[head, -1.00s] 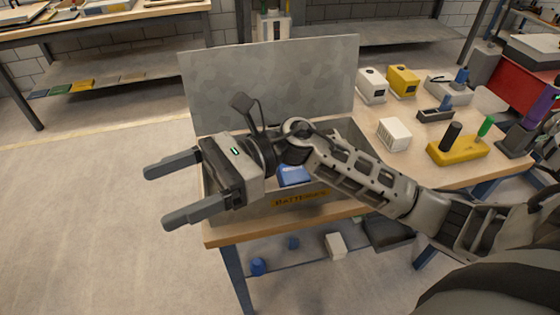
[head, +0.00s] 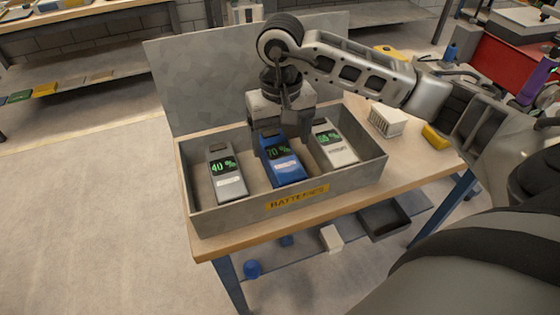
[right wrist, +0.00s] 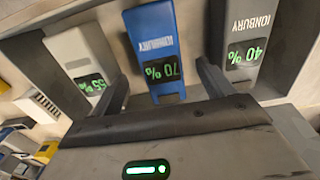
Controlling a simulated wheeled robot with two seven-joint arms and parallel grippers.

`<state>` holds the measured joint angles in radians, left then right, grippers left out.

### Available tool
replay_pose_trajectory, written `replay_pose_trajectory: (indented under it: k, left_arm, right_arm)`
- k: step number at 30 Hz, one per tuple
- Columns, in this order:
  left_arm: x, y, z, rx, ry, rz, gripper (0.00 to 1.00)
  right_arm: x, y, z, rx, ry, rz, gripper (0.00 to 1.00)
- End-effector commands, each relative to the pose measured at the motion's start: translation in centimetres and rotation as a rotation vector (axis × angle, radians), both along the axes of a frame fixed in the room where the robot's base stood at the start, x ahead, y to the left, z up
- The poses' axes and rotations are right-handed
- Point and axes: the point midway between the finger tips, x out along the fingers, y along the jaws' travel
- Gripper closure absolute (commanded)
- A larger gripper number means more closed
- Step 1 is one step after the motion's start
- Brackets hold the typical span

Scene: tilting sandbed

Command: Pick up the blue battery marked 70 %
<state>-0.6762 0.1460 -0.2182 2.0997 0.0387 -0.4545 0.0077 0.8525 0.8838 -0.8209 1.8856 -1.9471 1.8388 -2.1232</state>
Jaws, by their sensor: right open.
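In the right wrist view the blue battery (right wrist: 152,40) appears upside down between my fingers. My right gripper (head: 281,128) is above the box, pointing down, at the display end of the blue battery. In the right wrist view my open right gripper (right wrist: 163,82) has one finger on each side of it, with gaps visible. In the head view the fingers are partly hidden. My left gripper is not in view.
A grey battery (head: 226,178) showing 40 % stands to the left of the blue one. The tall grey panel (head: 200,82) rises behind the box. A white vented block (head: 387,121) sits on the table to the right.

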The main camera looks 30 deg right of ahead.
Motion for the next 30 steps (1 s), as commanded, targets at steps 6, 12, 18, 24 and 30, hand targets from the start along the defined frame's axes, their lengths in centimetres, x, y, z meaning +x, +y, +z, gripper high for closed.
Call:
replay_pose_trajectory:
  k: [6, 12, 18, 24, 30]
  left_arm:
    - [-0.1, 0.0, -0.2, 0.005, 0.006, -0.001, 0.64]
    - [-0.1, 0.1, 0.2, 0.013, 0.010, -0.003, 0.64]
    - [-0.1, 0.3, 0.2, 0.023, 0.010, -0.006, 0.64]
    - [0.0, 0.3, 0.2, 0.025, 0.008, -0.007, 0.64]
    - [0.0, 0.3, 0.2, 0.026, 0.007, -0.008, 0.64]
  right_arm:
    - [0.0, 0.1, -2.0, 0.001, 0.001, 0.000, 0.20]
    - [0.0, 0.1, -4.2, 0.003, 0.005, -0.001, 0.20]
    - [0.1, 0.0, -6.8, 0.003, 0.002, 0.000, 0.20]
    - [0.2, 0.0, -7.2, 0.002, -0.001, 0.001, 0.20]
    - [0.2, 0.0, -7.2, 0.002, 0.000, 0.000, 0.53]
